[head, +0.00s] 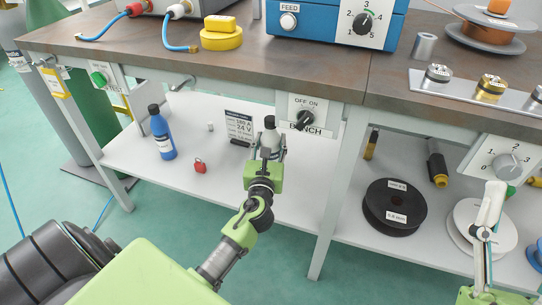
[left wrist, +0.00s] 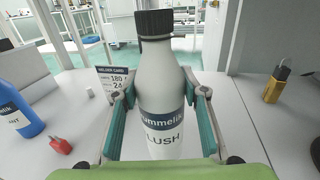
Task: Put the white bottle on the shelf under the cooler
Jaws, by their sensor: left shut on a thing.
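The white bottle (head: 270,137) has a dark cap and stands upright between the fingers of my left gripper (head: 267,153). In the left wrist view the bottle (left wrist: 160,90) has a dark blue label band, and the gripper's teal fingers (left wrist: 163,100) are shut on it from both sides. It is over the white lower shelf (head: 215,183), under the brown bench; its base is hidden. A grey unit (head: 155,6) with red and blue hose fittings, perhaps the cooler, stands at the top left, cut off. My right gripper (head: 488,215) is at the right edge; its opening is unclear.
A table leg (head: 338,190) stands right of the left gripper. Black (head: 392,207) and white spools lie farther right. Open shelf surface lies around the padlock.

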